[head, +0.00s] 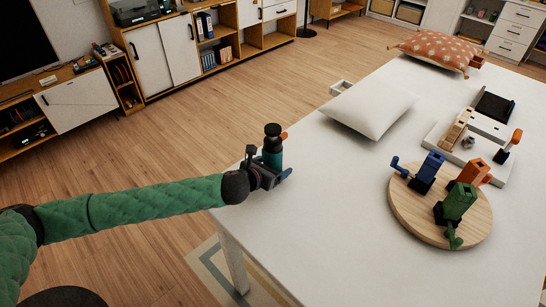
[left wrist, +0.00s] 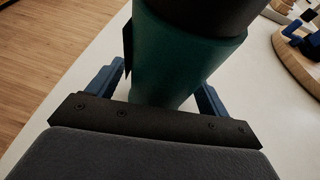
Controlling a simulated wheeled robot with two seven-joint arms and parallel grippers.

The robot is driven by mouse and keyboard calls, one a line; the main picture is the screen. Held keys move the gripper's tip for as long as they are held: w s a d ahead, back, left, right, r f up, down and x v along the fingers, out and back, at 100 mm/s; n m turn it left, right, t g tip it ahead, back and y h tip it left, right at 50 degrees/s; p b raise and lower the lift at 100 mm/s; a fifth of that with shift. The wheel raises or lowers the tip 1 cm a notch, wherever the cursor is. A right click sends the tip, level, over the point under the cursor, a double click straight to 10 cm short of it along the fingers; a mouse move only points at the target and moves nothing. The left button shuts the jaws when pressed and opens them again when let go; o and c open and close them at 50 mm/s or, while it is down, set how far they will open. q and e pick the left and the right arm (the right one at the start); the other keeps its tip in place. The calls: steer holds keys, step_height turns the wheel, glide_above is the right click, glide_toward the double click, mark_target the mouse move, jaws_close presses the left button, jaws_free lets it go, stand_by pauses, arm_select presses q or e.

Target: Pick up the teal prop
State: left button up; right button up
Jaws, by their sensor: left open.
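The teal prop (head: 272,159) stands upright near the left edge of the white table, with a black top and an orange part showing at its right side. In the left wrist view the teal prop (left wrist: 180,65) fills the upper middle, its dark top cut off by the frame. My left gripper (head: 274,177) is at the prop's lower part, its blue fingers on either side of it. In the left wrist view my left gripper (left wrist: 168,88) is open around the prop. Whether either finger touches it, I cannot tell. My right gripper is not in view.
A round wooden board (head: 408,210) holds blue, orange and green props on the right. A white cushion (head: 369,108) lies behind the teal prop, and a white tray (head: 440,140) with several parts is farther right. The white table (head: 330,230) is bare in front.

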mark_target(273, 158)
arm_select(q)
steer(key=c, duration=1.5)
steer(key=shift+o, duration=0.2)
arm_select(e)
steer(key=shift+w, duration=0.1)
arm_select(q)
steer(key=shift+r, duration=0.1)
